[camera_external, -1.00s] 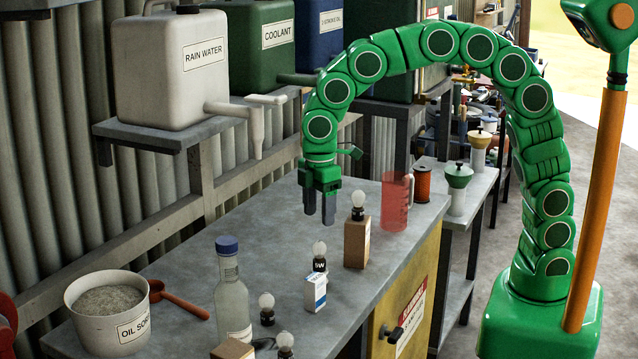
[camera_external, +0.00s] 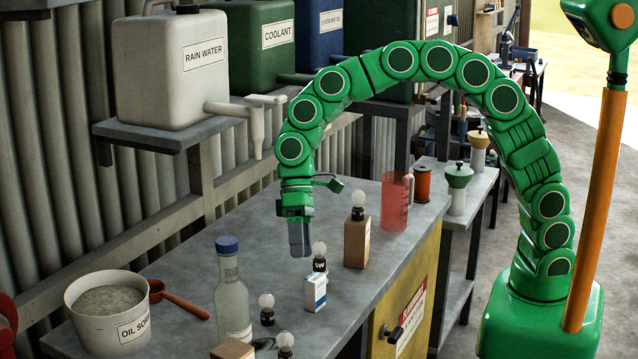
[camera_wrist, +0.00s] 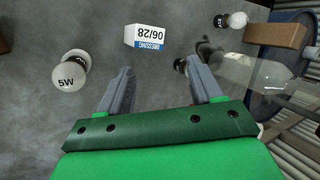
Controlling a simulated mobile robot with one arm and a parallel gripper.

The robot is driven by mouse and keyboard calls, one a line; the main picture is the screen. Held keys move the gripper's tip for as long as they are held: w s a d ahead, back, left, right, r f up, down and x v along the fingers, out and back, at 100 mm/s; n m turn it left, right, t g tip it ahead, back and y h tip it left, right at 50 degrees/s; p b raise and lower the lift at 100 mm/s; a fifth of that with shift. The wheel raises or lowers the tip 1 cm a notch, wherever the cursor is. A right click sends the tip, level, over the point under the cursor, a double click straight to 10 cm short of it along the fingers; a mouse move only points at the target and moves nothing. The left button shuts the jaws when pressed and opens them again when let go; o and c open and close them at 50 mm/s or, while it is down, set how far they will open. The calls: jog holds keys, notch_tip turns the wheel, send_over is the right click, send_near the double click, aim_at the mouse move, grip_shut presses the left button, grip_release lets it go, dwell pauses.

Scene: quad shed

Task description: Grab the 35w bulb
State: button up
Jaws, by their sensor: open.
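My gripper (camera_external: 299,252) points down over the bench, its fingers apart and empty. In the wrist view my gripper (camera_wrist: 158,66) shows bare bench between its fingertips. A white-globed bulb (camera_wrist: 70,74) stands left of the fingers there; its mark reads "5W", and I cannot tell whether a digit precedes it. It appears to be the bulb (camera_external: 319,252) just right of the fingertips outside. Other bulbs are on a cardboard box (camera_external: 358,200), by the bottle (camera_external: 266,303) and at the front (camera_external: 285,341). A bulb (camera_wrist: 180,66) is partly hidden by the right finger.
A small white-and-blue dressing box (camera_external: 315,292) stands close to the bulb near the gripper. A clear bottle (camera_external: 231,295) and a tub (camera_external: 75,315) are left. A red jug (camera_external: 396,200) is at the back right. The bench centre-left is clear.

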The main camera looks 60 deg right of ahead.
aim_at(266, 309)
jog(key=w+a+f+m+y, duration=0.1)
jog(key=a+m+y, duration=0.1)
jog(key=m, duration=0.2)
jog(key=w+a+f+m+g+y, duration=0.1)
jog(key=a+f+m+y, duration=0.1)
jog(key=m, duration=0.3)
jog(key=w+a+f+m+g+y, duration=0.1)
jog(key=a+f+m+y, duration=0.1)
jog(key=m, duration=0.3)
jog(key=shift+f+y, duration=0.15)
jog(key=shift+y, duration=0.15)
jog(key=m, duration=0.1)
jog(key=w+f+m+y, duration=0.1)
jog(key=shift+a+m, duration=0.35)
jog(key=shift+m, duration=0.05)
jog(key=shift+x, duration=3.9)
jog(key=shift+d+f, duration=0.1)
jog(key=shift+f, duration=0.1)
jog(key=c, duration=1.1)
